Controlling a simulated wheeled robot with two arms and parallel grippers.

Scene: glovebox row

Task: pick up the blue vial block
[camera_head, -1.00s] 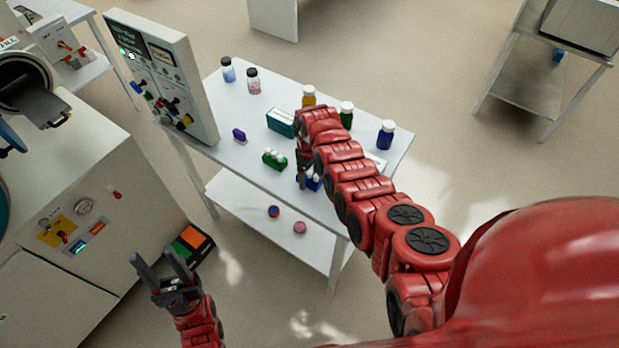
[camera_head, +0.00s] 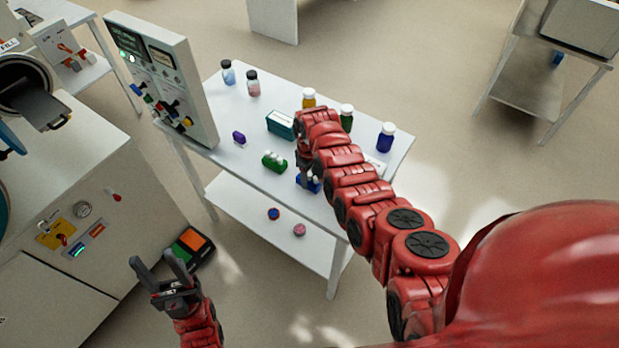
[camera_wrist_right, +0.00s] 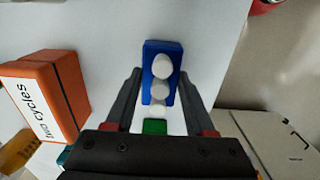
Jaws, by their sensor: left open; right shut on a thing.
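The blue vial block (camera_head: 313,187) is at the front edge of the white table in the head view, partly hidden by my right gripper. In the right wrist view the blue vial block (camera_wrist_right: 148,60) carries white-capped vials in a row. My right gripper (camera_head: 303,180) points down at it. In the wrist view its fingers (camera_wrist_right: 160,84) lie on both sides of the block, shut on it. I cannot tell whether the block is clear of the tabletop. My left gripper (camera_head: 153,258) is open and empty, low in front of the table.
A green vial block (camera_head: 274,162), a purple item (camera_head: 239,137) and a teal box (camera_head: 281,123) stand nearby. Several bottles, such as the dark blue one (camera_head: 386,137), line the back. A panel (camera_head: 165,80) stands at the left end. An orange box (camera_wrist_right: 50,95) shows in the wrist view.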

